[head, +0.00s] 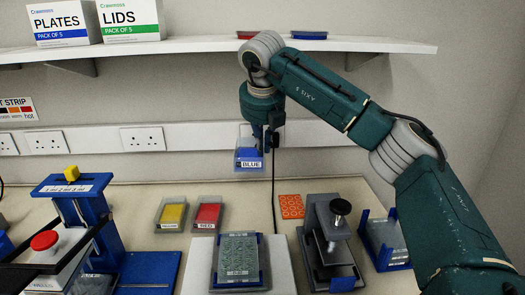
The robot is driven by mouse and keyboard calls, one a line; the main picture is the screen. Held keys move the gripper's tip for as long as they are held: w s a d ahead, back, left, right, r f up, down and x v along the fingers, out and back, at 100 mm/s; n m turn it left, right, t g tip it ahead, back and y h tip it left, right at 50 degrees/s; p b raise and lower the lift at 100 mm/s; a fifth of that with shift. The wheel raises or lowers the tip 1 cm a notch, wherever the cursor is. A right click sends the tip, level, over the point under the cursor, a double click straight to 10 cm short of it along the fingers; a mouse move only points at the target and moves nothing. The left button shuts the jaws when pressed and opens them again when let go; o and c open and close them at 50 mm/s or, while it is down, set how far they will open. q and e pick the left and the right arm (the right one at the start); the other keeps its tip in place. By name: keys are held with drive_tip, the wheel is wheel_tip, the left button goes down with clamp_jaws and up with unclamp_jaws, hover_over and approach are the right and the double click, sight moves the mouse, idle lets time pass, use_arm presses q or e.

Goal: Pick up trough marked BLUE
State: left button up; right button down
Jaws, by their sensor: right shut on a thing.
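The trough marked BLUE (249,161) is a clear tray with blue contents and a white label. It hangs in the air above the bench, in front of the wall. My right gripper (262,146) is shut on it from above; the fingertips are partly hidden by the trough and the wrist. My left gripper is not in view.
A yellow trough (172,214) and a red trough marked RED (207,215) stand on the bench below. A grey plate (238,258) in a blue frame sits in front. A shelf (220,46) runs above.

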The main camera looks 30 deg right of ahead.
drive_tip(key=shift+r, duration=0.1)
drive_tip(key=shift+r+p, duration=1.3)
drive_tip(key=shift+r, duration=0.2)
